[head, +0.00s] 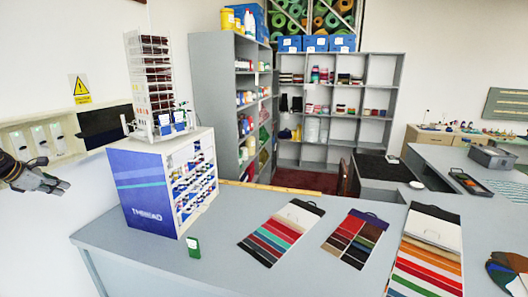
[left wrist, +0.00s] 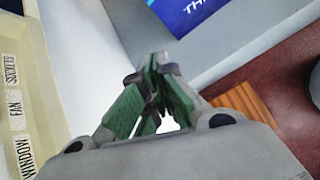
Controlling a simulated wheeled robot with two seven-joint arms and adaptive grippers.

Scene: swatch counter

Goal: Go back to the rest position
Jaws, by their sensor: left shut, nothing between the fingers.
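My left gripper (head: 52,184) hangs in the air at the left edge of the head view, left of the counter (head: 130,240) and close to the wall switch panel (head: 40,140). It is shut and empty. In the left wrist view its green-padded fingers (left wrist: 158,75) meet at the tips, with nothing held between them. My right gripper is in neither view.
A blue thread cabinet (head: 150,192) stands on the counter's left part with a wire rack (head: 152,80) on top. Swatch cards (head: 280,232) lie to the right. Grey shelves (head: 215,85) stand behind.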

